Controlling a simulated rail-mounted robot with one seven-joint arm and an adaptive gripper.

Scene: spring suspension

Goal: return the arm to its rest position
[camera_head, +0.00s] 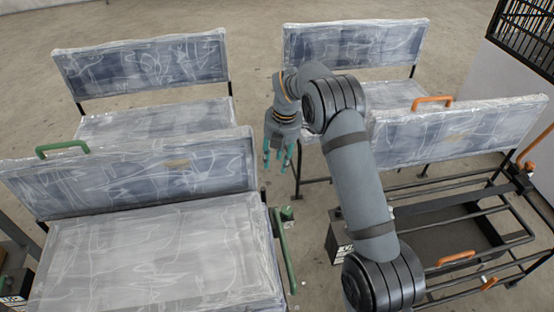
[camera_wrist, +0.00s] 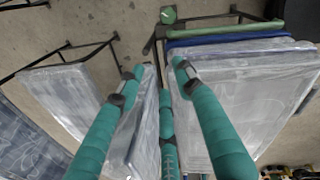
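My arm (camera_head: 355,180) reaches up through the middle of the head view and bends over to the left at its top. My gripper (camera_head: 278,163) hangs at its end, pointing down, over the gap between the left and right seats. Its teal fingers are spread apart with nothing between them. In the wrist view my gripper (camera_wrist: 160,68) also shows open and empty, with plastic-wrapped seat parts some way beyond the fingers. No marker of the rest position shows in either view.
Plastic-wrapped seats stand on both sides: front left (camera_head: 150,255), back left (camera_head: 150,65), back right (camera_head: 355,45). A green armrest (camera_head: 284,245) stands beside the front left seat. An orange-handled backrest (camera_head: 455,130) and a bare black frame (camera_head: 470,225) are at right.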

